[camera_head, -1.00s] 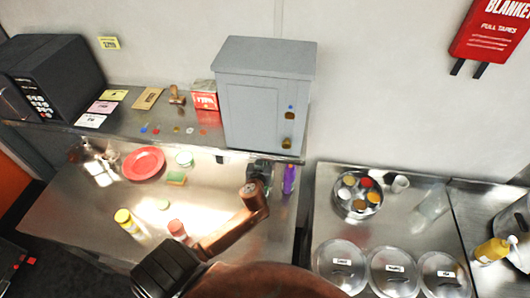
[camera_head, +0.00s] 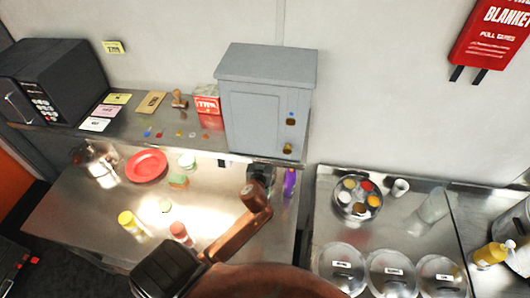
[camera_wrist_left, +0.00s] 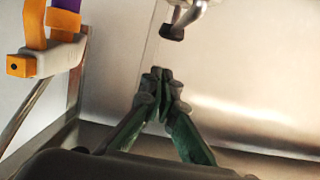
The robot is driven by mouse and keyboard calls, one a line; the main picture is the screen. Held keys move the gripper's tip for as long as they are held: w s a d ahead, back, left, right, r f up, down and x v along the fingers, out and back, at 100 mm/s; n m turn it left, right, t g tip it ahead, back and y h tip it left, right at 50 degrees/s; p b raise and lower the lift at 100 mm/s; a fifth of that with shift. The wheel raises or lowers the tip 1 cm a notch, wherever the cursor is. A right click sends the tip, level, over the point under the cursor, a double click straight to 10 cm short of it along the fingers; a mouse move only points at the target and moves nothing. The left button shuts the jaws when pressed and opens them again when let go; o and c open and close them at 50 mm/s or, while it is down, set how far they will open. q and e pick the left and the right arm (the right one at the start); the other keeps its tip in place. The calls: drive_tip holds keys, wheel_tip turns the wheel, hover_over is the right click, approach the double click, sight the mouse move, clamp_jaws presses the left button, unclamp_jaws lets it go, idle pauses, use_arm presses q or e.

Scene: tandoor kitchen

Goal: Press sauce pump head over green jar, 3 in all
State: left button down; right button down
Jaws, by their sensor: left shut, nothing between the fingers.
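My left gripper (camera_head: 260,174) is below the front of the grey cabinet (camera_head: 265,110), over the back of the steel counter. In the left wrist view its green fingers (camera_wrist_left: 163,80) are shut with nothing between them. A metal spout with a dark tip (camera_wrist_left: 173,32) hangs just above and apart from the fingertips; I cannot tell whether it is the sauce pump head. My right gripper is not in view.
A purple thing (camera_head: 290,180) is close right of the gripper. A red plate (camera_head: 146,166), a yellow bottle (camera_head: 130,222) and a reddish bottle (camera_head: 180,232) are on the counter. A spice tin (camera_head: 357,196) and lidded pots (camera_head: 342,268) are to the right.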

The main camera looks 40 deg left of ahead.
use_arm(q)
drive_tip(key=b+v, duration=0.1)
drive_tip(key=v, duration=0.8)
drive_tip(key=shift+f+b, duration=0.3)
drive_tip(key=shift+b, duration=0.05)
